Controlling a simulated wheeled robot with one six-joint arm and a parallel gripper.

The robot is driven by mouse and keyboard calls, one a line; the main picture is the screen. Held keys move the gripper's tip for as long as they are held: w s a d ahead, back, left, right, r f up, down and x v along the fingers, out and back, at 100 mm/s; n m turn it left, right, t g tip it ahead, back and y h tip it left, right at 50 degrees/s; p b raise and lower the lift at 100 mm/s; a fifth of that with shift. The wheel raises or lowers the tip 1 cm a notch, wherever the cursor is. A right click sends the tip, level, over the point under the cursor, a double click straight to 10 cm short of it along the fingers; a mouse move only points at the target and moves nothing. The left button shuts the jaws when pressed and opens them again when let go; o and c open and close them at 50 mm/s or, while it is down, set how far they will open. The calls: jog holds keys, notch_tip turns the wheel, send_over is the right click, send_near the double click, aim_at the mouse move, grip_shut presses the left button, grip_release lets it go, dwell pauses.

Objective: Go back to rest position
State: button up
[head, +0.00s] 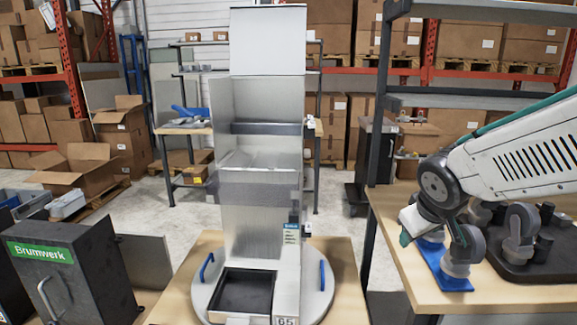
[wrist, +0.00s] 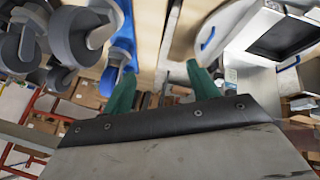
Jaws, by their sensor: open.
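My gripper (head: 410,225) is at the right in the head view, at the end of the white arm, by the left edge of the right-hand table. Mostly one green fingertip shows there. In the wrist view both green fingers of my gripper (wrist: 163,86) stand apart, with nothing seen between them. A grey caster with a blue plate (head: 442,267) rests on the right table, just beside the gripper. The blue plate (wrist: 121,40) also shows left of the fingers in the wrist view. The gripper's contact with it cannot be told.
A tall metal dispenser (head: 257,150) with a dark tray stands on a wooden table at centre. Several casters sit on a dark base (head: 540,262) on the right table (head: 425,280). A dark Brumwerk cabinet (head: 85,285) stands at left. Open floor shows behind the dispenser.

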jog(key=s+r+m+g+y, duration=0.1)
jog(key=s+g, duration=0.4)
jog(key=s, duration=1.9)
jog(key=m+y, duration=0.1)
jog(key=m, duration=0.1)
jog(key=shift+s+a+r+m, duration=0.3)
jog(key=shift+s+r+m, duration=0.1)
